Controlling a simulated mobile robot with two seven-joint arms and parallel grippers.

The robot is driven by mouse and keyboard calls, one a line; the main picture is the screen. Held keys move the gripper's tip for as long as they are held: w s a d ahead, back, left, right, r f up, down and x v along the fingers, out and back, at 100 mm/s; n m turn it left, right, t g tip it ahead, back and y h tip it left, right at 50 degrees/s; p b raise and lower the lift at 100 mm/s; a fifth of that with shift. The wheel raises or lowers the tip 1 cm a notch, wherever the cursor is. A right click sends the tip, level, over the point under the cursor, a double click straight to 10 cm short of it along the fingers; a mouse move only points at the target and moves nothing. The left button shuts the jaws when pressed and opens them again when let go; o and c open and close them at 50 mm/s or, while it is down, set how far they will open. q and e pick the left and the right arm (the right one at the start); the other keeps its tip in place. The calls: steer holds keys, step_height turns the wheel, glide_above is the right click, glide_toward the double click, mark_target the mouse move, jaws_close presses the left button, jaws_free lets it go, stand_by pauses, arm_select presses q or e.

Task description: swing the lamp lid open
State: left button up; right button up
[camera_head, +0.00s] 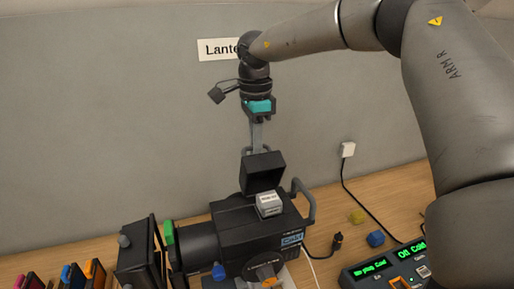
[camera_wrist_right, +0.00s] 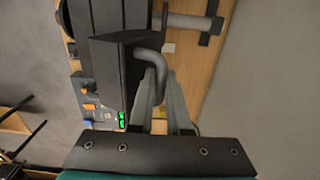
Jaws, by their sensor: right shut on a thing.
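The black lantern (camera_head: 250,224) sits on the wooden table with its lamp lid (camera_head: 263,173) raised, its hollow inside facing the head camera. A white lamp block (camera_head: 268,204) shows on top of the housing, in front of the lid. My right gripper (camera_head: 257,146) reaches down from above and is shut on the lid's grey handle, at the lid's upper edge. In the right wrist view the bent handle (camera_wrist_right: 151,63) shows at the fingertips of my right gripper (camera_wrist_right: 160,76), beside the dark lid. My left gripper is not in view.
A control box (camera_head: 385,268) with green displays stands at the front right. A blue block (camera_head: 375,239) and a yellow piece (camera_head: 357,216) lie near it. Coloured filter frames (camera_head: 75,275) stand at the front left. A grey wall (camera_head: 110,110) rises behind the lantern.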

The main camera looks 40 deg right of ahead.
steer(key=shift+w, duration=0.15)
steer(key=shift+w+d+f, duration=0.15)
steer(key=shift+w+f, duration=0.1)
steer(key=shift+w, duration=0.25)
steer(key=shift+w+d+f, duration=0.15)
steer(key=shift+w+f, duration=0.1)
steer(key=shift+w, duration=0.25)
steer(key=o, duration=1.4)
steer(key=shift+o, duration=0.2)
steer(key=shift+f, duration=0.15)
steer(key=shift+s, duration=0.1)
